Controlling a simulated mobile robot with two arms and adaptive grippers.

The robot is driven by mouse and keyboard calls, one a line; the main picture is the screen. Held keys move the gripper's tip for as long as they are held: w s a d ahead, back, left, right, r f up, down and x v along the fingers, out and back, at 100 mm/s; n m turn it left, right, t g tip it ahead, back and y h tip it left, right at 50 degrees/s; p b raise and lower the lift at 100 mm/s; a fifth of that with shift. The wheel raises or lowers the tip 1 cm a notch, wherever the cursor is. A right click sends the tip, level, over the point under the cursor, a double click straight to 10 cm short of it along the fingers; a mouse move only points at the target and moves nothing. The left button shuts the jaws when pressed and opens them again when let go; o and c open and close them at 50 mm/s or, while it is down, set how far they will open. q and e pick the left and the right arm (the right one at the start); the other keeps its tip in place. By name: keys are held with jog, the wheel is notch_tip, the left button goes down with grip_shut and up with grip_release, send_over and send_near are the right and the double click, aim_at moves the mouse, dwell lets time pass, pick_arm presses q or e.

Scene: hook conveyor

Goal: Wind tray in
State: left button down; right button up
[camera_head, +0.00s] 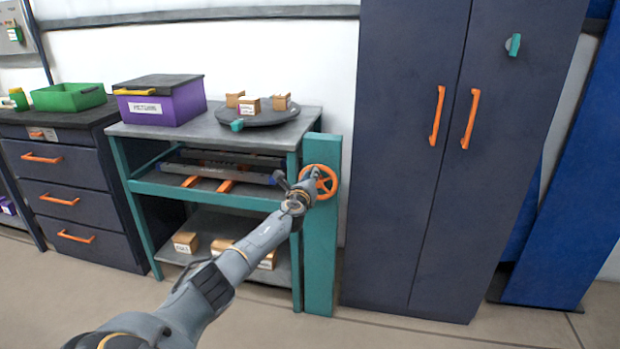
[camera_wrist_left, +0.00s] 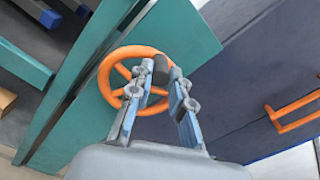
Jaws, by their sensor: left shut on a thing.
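An orange handwheel (camera_head: 331,187) with spokes is mounted on an upright teal post (camera_head: 320,255) at the right end of the workbench. My left gripper (camera_head: 311,181) reaches it from the left. In the left wrist view the gripper's fingers (camera_wrist_left: 163,85) are shut on the wheel's dark handle knob (camera_wrist_left: 161,66), near the orange rim (camera_wrist_left: 108,76). The fingertips partly cover the wheel. A dark tray-like frame (camera_head: 225,158) with orange bars below it lies on the bench's middle level. My right gripper is not in view.
The bench top (camera_head: 185,127) holds a purple lidded box (camera_head: 165,108) and a dark round turntable (camera_head: 265,117) with small cartons. More cartons sit on the lower shelf. A dark cabinet (camera_head: 400,240) with orange handles stands close right of the post. The floor in front is clear.

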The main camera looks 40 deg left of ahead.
pick_arm(q)
jog(key=shift+w+d+r+m, duration=0.1)
jog(key=shift+w+d+m, duration=0.15)
jog(key=shift+m, duration=0.45)
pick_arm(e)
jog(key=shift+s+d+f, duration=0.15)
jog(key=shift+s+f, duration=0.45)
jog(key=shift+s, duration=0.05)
pick_arm(q)
jog(key=shift+d, duration=0.1)
jog(key=c, duration=1.2)
grip_release()
jog(key=shift+s, duration=0.15)
jog(key=v, duration=1.1)
jog(key=shift+s+d, duration=0.2)
jog(key=shift+s, duration=0.15)
